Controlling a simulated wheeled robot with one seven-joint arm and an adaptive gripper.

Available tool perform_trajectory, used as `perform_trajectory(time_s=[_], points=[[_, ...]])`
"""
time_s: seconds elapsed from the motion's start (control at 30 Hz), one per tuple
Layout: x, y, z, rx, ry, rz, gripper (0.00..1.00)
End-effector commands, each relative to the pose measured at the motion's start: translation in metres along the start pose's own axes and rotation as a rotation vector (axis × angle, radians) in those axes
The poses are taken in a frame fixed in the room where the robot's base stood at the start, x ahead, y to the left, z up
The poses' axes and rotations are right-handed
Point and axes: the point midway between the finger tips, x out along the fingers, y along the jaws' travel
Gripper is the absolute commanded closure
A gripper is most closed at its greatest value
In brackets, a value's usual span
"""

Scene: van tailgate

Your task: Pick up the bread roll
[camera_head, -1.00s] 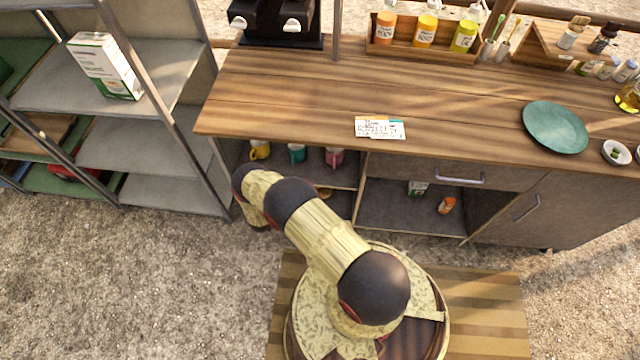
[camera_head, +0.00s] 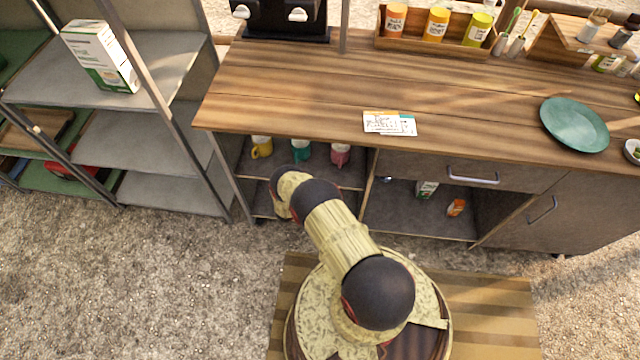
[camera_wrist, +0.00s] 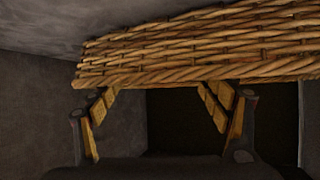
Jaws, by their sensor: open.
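No bread roll shows in either view. A woven wicker basket (camera_wrist: 200,45) spans the upper part of the wrist view, with its braided rim facing my gripper; its inside is hidden. My gripper (camera_wrist: 160,103) is open, with its two fingers apart and nothing visible between them. The fingers are just below the basket's rim in the picture; I cannot tell whether they touch it. In the head view my arm reaches toward the lower left compartment of the wooden counter (camera_head: 300,95), and my gripper is hidden there.
Dark panels (camera_wrist: 40,110) close in around my gripper. Mugs (camera_head: 301,150) stand on the shelf above my arm. A carton (camera_head: 427,189) and an orange container (camera_head: 456,207) stand in the compartment to the right. A metal shelf rack (camera_head: 150,140) stands at left.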

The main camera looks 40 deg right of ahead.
Motion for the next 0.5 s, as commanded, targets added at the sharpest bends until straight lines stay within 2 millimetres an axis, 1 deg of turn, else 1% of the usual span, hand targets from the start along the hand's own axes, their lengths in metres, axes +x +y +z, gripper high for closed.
perform_trajectory(time_s=[0.03,0.23,0.33,0.5], points=[[0.008,0.002,0.002,0.002,0.0,0.003,0.22],[0.037,0.002,0.004,0.001,-0.001,0.002,0.22],[0.044,0.001,0.002,0.0,0.0,0.001,0.22],[0.044,0.001,0.0,-0.001,0.0,0.001,0.22]])
